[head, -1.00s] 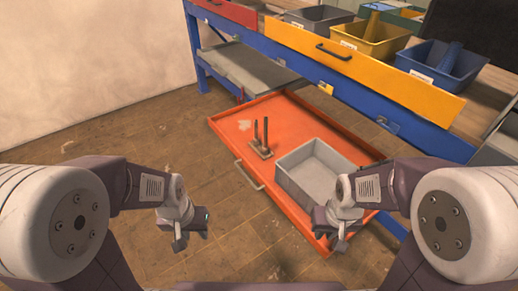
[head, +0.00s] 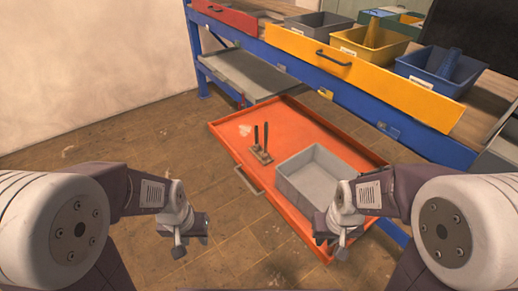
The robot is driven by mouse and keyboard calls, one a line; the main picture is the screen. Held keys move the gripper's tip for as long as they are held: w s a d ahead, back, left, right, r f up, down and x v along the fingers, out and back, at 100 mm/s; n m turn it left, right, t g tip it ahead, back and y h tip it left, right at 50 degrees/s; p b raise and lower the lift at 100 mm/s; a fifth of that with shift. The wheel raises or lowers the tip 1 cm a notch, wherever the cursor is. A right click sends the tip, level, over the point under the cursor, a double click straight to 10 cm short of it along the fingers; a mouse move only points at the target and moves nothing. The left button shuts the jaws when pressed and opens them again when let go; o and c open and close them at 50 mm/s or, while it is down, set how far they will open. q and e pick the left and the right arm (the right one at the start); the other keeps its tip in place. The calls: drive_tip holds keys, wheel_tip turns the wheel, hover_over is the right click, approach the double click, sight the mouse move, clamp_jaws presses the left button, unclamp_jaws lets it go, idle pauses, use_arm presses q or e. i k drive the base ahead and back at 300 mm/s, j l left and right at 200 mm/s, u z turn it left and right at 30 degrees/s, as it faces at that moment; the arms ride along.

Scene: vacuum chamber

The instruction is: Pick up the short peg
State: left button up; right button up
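Two dark upright pegs stand in a small block (head: 261,156) on the open orange drawer (head: 226,130). The short peg (head: 256,137) is the left one, and the taller peg (head: 266,136) is close beside it on the right. My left gripper (head: 186,243) hangs over the floor, left of the drawer and apart from the pegs. My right gripper (head: 338,243) is at the drawer's near right part, by the grey bin. Both look empty, but their finger gaps are too small to judge.
A grey bin (head: 297,181) stands in the drawer right of the pegs. A blue-framed workbench (head: 347,97) with a yellow drawer front (head: 377,80) and several bins rises behind. A grey drawer (head: 249,78) stands out at the back left. The floor at left is clear.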

sight(257, 144)
drive_tip(key=i+j+z, duration=0.75)
drive_tip(key=j, duration=0.45)
drive_tip(key=i+j+z, duration=0.25)
drive_tip(key=j, duration=0.2)
drive_tip(key=i+j+z, duration=0.15)
drive_tip(key=j+z, duration=0.15)
drive_tip(key=j, duration=0.2)
drive_tip(key=i+j+z, duration=0.1)
drive_tip(key=j+z, duration=0.15)
drive_tip(key=j, duration=0.3)
drive_tip(key=j+z, duration=0.25)
drive_tip(key=j, duration=0.3)
drive_tip(key=j+z, duration=0.25)
drive_tip(key=j, duration=0.35)
drive_tip(key=i, duration=0.05)
